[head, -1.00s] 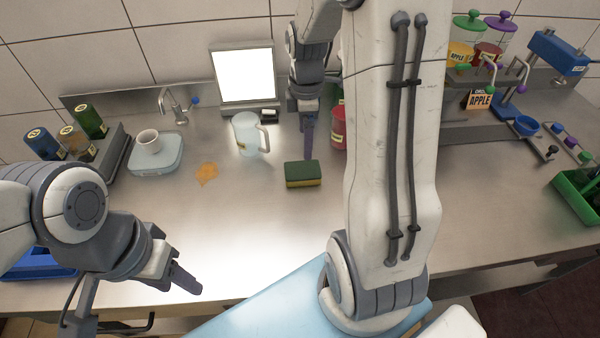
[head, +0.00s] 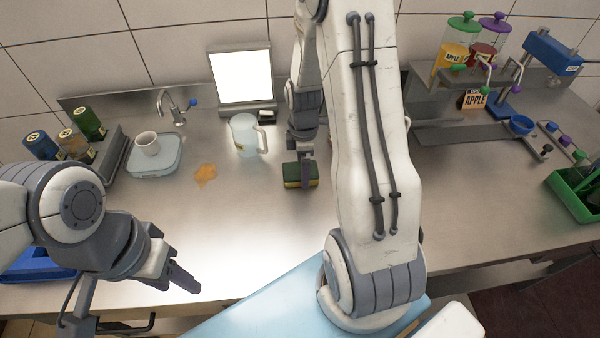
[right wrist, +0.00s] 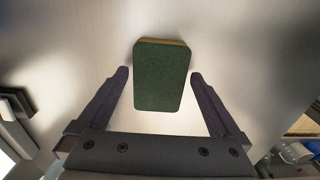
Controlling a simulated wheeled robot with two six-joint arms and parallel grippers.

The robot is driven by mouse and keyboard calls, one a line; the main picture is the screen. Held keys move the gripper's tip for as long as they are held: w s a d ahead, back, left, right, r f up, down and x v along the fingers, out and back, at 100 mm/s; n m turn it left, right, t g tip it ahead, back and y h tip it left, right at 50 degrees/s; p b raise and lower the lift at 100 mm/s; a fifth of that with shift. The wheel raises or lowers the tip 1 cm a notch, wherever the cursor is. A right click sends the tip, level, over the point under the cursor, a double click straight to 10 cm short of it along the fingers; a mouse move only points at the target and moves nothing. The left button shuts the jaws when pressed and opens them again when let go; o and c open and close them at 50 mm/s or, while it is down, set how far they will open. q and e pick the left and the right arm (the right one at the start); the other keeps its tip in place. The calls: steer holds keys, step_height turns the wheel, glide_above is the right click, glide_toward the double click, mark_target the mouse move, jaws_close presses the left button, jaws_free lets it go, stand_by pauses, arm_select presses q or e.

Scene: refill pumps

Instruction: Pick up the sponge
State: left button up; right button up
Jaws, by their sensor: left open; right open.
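The sponge (head: 292,174), dark green on top with a yellow layer below, lies on the steel counter. My right gripper (head: 304,172) is open above it and covers part of it in the head view. In the right wrist view the sponge's green face (right wrist: 161,76) shows ahead of and partly between the two open fingers (right wrist: 158,80), with a gap on each side. I cannot tell the height left between the fingers and the sponge. My left gripper (head: 188,284) is at the counter's front left, apart from the sponge.
An orange spill (head: 205,174) lies on the counter (head: 235,215) left of the sponge. A clear pitcher (head: 245,136) stands behind it. Pump jars and a green crate (head: 575,193) are at right.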

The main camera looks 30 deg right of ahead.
steer(key=c, duration=1.2)
steer(key=shift+o, duration=0.2)
steer(key=shift+r, duration=0.15)
steer(key=shift+w+r, duration=0.1)
steer(key=shift+r, duration=0.2)
steer(key=r, duration=0.3)
steer(key=shift+d+r+b, duration=0.3)
steer(key=shift+b, duration=0.1)
steer(key=s+d+r+b, duration=0.1)
steer(key=s+d+r, duration=0.4)
steer(key=d, duration=0.4)
steer(key=shift+s+d+r, duration=0.2)
steer(key=shift+d+r, duration=0.2)
steer(key=shift+r, duration=0.4)
